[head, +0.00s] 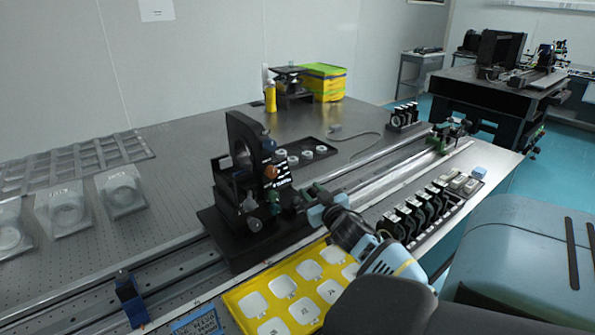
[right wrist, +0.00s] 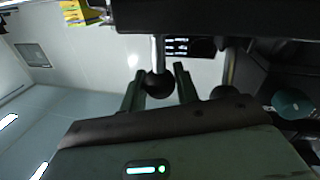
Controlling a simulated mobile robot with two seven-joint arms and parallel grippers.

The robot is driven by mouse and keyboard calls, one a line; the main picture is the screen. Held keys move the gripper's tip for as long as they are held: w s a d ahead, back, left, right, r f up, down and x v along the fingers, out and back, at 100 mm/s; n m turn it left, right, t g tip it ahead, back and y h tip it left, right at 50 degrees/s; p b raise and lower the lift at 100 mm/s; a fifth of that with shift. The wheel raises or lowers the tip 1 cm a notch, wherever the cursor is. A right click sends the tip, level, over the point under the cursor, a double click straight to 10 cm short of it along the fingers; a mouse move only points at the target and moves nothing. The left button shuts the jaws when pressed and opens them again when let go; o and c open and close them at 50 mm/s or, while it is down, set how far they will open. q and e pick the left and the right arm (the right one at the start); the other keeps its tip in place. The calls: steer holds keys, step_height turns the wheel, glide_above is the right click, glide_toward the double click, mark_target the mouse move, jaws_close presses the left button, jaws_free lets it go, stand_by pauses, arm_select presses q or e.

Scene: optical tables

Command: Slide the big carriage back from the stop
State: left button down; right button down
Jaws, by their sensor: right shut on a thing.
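The big carriage (head: 235,236) is a black block on the long rail (head: 70,308), with a tall black ring mount (head: 240,145) and several knobs on it. A small dark blue block (head: 130,298), possibly the stop, sits on the rail at the lower left, with a gap between it and the carriage. My right gripper (head: 312,206) is at the carriage's right side. In the right wrist view its fingers (right wrist: 160,88) are shut around a black ball knob (right wrist: 157,84) on a metal rod. My left gripper is not in view.
A yellow tray (head: 262,327) with white compartments lies in front of the rail. A row of black mounted optics (head: 420,213) stands at the right. The rail right of the carriage looks clear up to a green-marked device (head: 438,143). Clear cases (head: 122,190) lie at the left.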

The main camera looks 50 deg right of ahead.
steer(key=shift+d+r, duration=0.1)
steer(key=shift+d, duration=0.2)
steer(key=c, duration=1.4)
jaws_free()
steer(key=o, duration=0.3)
steer(key=shift+s, duration=0.1)
steer(key=v, duration=0.7)
steer(key=shift+s+a, duration=0.15)
steer(key=shift+s, duration=0.2)
